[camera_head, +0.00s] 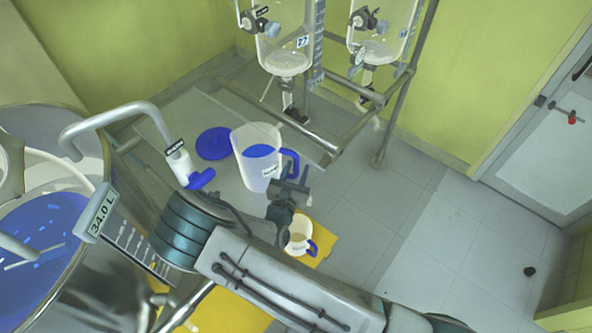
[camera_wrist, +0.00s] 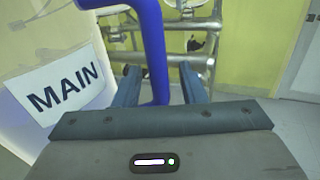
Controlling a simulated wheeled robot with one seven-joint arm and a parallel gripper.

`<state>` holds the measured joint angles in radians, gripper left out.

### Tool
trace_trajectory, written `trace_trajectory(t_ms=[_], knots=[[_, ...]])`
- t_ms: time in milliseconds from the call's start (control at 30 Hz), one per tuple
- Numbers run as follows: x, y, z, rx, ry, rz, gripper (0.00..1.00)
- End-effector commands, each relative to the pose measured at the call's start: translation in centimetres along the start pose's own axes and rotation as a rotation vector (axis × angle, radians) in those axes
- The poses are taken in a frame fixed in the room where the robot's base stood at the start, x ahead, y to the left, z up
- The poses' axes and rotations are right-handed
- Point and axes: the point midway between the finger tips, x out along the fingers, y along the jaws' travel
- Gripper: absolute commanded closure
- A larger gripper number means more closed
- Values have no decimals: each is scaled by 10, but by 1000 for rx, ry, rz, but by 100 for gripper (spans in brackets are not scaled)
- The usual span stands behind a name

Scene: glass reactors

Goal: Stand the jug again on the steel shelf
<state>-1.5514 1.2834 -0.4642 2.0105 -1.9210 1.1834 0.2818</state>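The jug (camera_head: 255,165) is whitish and see-through, with blue liquid inside, a white label and a blue handle. It looks upright in the head view, over a flat grey surface (camera_head: 187,112) that may be the steel shelf. Whether its base touches that surface is hidden. My gripper (camera_head: 290,183) is at the handle side of the jug. In the wrist view the blue handle (camera_wrist: 156,60) passes between my two fingers, with a gap on each side. The jug's "MAIN" label (camera_wrist: 66,88) shows at left.
A blue round lid (camera_head: 214,143) lies left of the jug. A small cup with a blue handle (camera_head: 299,238) stands on a yellow surface. A tap (camera_head: 184,165) and a vessel reading 34.0 L are at left. Glass reactors (camera_head: 284,45) on pipe frames stand behind.

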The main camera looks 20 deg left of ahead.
Motion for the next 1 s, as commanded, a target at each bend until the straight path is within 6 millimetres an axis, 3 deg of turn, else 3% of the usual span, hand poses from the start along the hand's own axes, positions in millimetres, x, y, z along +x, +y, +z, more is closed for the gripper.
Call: trace_trajectory(t_ms=[267,700,1000], knots=[[-8,1,0,1,1,1,63],[-96,1,0,1,1,2,63],[-120,0,2,0,0,1,63]])
